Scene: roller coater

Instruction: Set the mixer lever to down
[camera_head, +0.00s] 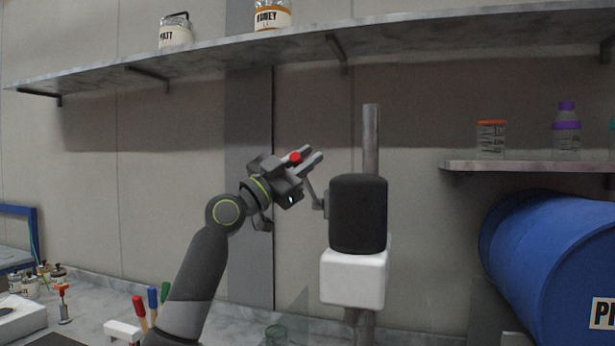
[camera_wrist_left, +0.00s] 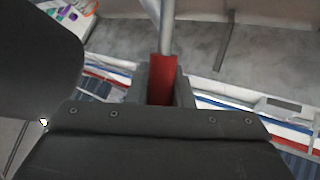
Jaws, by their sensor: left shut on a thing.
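The mixer has a black cylindrical head (camera_head: 358,213) above a white block (camera_head: 354,278) on an upright metal pole (camera_head: 371,140). A thin grey lever rod (camera_head: 312,192) comes out of the left side of the head and slants upward to a red knob (camera_head: 295,157). My left gripper (camera_head: 302,162) is shut on the red knob, left of the head. In the left wrist view the red lever handle (camera_wrist_left: 162,80) sits between the fingers, with its metal rod (camera_wrist_left: 166,25) running out beyond. My right gripper is not in view.
A long shelf (camera_head: 200,70) with labelled jars runs above the arm. Coloured-handled tools (camera_head: 140,305) stand on the counter at the lower left. The wall area left of the arm is clear.

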